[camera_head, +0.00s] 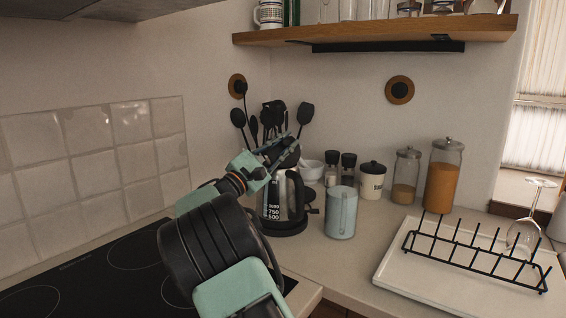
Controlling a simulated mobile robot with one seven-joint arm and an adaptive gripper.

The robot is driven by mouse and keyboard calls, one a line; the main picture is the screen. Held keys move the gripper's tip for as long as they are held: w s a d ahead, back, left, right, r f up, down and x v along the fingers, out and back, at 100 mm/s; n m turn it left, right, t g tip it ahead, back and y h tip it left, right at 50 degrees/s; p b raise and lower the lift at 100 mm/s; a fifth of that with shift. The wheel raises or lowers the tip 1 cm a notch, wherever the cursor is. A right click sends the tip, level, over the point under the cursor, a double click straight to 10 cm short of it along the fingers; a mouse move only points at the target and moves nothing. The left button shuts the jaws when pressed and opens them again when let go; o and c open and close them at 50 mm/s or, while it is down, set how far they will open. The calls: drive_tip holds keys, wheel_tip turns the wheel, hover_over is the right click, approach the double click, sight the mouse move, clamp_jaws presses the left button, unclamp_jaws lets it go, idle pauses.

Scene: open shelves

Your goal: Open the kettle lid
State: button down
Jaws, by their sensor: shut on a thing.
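The kettle (283,205) is black with a clear measured window and stands upright on its base on the corner counter. Its dark lid (290,158) shows at the top, tilted up behind my fingers. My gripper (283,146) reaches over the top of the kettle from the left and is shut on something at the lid. The exact contact is hidden by the fingers and wrist. My arm covers the left side of the kettle.
A pale blue jug (341,213) stands close right of the kettle. Black utensils (272,112) rise behind it. Glass jars (442,175) and a white canister (372,181) line the wall. A drying rack (475,255) sits at right. A shelf (380,31) hangs above.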

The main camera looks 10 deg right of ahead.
drive_tip(key=shift+s+d+m+g+h+b, duration=0.15)
drive_tip(key=shift+s+m+g+h+b, duration=0.35)
drive_tip(key=shift+m+b, duration=0.55)
drive_tip(key=shift+s+d+m+g+h+b, duration=0.15)
drive_tip(key=shift+s+m+g+h+b, duration=0.4)
drive_tip(key=shift+m, duration=0.85)
drive_tip(key=shift+s+d+m+g+h+b, duration=0.15)
drive_tip(key=shift+s+m+g+h+b, duration=0.3)
drive_tip(key=shift+m+b, duration=0.65)
drive_tip(key=shift+m+g, duration=0.3)
drive_tip(key=shift+m, duration=0.05)
drive_tip(key=c, duration=1.8)
unclamp_jaws()
drive_tip(key=v, duration=1.2)
